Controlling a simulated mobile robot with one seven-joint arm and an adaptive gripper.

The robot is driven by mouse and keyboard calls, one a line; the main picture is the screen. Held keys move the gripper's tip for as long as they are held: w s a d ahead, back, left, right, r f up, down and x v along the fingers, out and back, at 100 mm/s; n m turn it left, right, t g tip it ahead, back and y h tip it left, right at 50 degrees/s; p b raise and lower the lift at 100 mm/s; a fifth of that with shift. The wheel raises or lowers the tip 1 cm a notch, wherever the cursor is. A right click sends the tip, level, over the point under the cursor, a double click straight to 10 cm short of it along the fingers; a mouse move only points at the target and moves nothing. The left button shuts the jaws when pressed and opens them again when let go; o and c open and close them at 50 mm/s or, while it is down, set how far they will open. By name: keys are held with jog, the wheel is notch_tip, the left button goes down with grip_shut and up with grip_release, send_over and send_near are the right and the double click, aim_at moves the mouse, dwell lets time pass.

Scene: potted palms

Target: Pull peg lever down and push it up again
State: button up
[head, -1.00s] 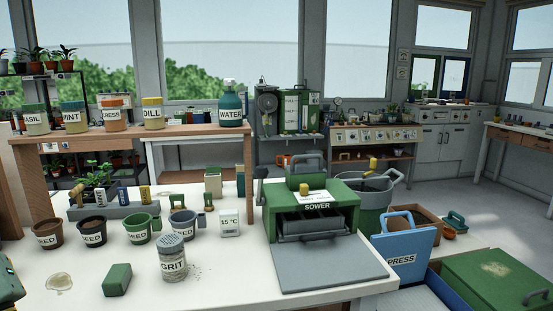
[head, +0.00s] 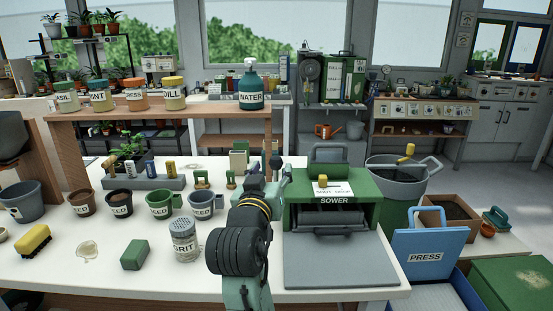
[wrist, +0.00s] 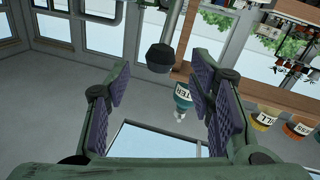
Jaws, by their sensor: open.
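The green sower (head: 370,214) stands on the white bench, with a grey tray in front. A dark knob (wrist: 160,57) on a grey rod shows in the wrist view, just beyond the gap between my fingers; it looks like the lever at the sower's left side. My gripper (head: 264,176) is at the sower's left side in the head view, hiding most of that lever. In the wrist view my gripper (wrist: 160,92) is open, purple pads apart, with nothing between them.
A blue press (head: 427,235) and grey bucket (head: 395,181) are right of the sower. The water bottle (head: 251,88) is on the shelf behind.

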aim_at(274, 166)
jog(key=w, duration=0.3)
jog(key=w+d+p, duration=0.1)
jog(key=w, duration=0.1)
jog(key=shift+c, duration=0.6)
grip_shut()
dwell(0.3)
